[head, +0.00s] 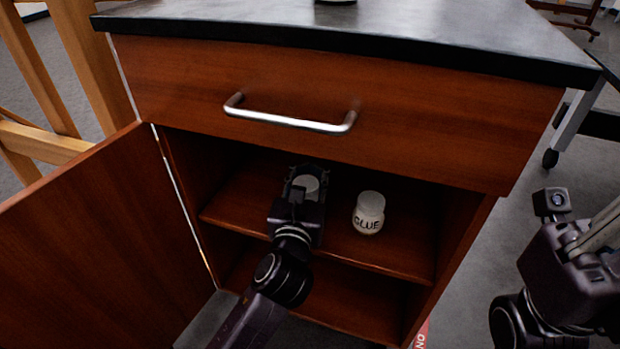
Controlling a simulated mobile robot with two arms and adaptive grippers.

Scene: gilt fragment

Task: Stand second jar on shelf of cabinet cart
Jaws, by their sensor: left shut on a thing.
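The cabinet cart (350,85) stands in front of me with its left door swung open. Its inner shelf (340,245) carries a white jar labelled GLUE (368,213), which stands upright right of centre. My left gripper (305,180) reaches into the cabinet over the shelf, left of that jar. It is shut on a second pale jar (306,185), mostly hidden by the gripper; I cannot tell whether this jar touches the shelf. My right arm shows at the right edge, outside the cabinet; its fingertips are not in view.
The open door (95,240) lies to the left of my left arm. A closed drawer with a metal handle (290,122) is above the opening. A wooden easel frame (60,80) stands at the left. The shelf is bare right of the GLUE jar.

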